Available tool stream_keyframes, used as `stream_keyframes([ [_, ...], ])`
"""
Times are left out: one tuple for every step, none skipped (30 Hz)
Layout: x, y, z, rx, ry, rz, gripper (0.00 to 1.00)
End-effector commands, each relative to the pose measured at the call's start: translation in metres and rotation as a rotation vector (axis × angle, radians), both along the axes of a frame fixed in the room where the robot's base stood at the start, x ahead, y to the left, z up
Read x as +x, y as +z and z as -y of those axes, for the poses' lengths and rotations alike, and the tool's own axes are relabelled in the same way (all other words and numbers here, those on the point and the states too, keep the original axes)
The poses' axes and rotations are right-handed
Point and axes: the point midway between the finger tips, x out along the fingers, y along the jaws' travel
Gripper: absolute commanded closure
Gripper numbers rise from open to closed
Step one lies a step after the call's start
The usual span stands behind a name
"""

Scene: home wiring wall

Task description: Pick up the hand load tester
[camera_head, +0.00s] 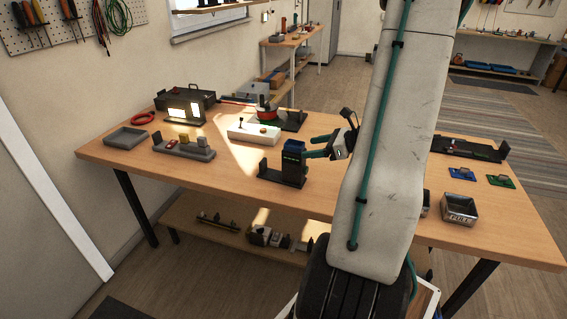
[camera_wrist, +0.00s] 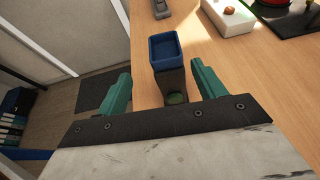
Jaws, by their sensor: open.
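The likely hand load tester, a dark upright block with a blue open top (camera_head: 293,163), stands at the table's near edge in a low black holder (camera_head: 270,174). My gripper (camera_head: 311,147) is open and empty, just right of the block, its two green fingers pointing at it. In the wrist view the block (camera_wrist: 172,82) appears between the open fingers (camera_wrist: 160,69), with a gap on each side. A round green patch (camera_wrist: 176,98) shows low on its near face. I cannot tell whether the fingertips reach past its near face.
A white box (camera_head: 253,133) and a black stand with a red item (camera_head: 268,112) are behind the block. A grey block tray (camera_head: 184,150), grey tray (camera_head: 126,138) and lit black case (camera_head: 185,105) are left. A metal bin (camera_head: 459,209) is right.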

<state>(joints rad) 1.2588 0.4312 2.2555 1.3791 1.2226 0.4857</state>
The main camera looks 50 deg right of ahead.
Motion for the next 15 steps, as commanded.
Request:
stream_keyframes([
  [0.002,0.001,0.0,0.0,-0.001,0.002,0.31],
  [0.002,0.001,0.0,0.002,-0.003,0.002,0.31],
  [0.003,0.001,0.001,0.002,-0.005,0.002,0.31],
  [0.005,0.0,0.001,0.003,-0.006,0.002,0.31],
  [0.007,-0.001,0.0,0.004,-0.007,0.003,0.31],
  [0.01,-0.002,0.0,0.005,-0.007,0.003,0.31],
  [0.013,-0.004,-0.001,0.005,-0.007,0.003,0.31],
  [0.015,-0.005,-0.001,0.004,-0.008,0.003,0.31],
  [0.019,-0.006,-0.002,0.005,-0.009,0.003,0.31],
  [0.022,-0.008,-0.003,0.004,-0.009,0.003,0.31],
  [0.025,-0.009,-0.003,0.004,-0.009,0.002,0.31],
  [0.029,-0.011,-0.003,0.003,-0.01,0.002,0.31],
  [0.032,-0.012,-0.004,0.003,-0.01,0.002,0.31],
  [0.037,-0.014,-0.004,0.003,-0.01,0.002,0.31],
  [0.043,-0.017,-0.005,0.003,-0.007,0.002,0.31],
])
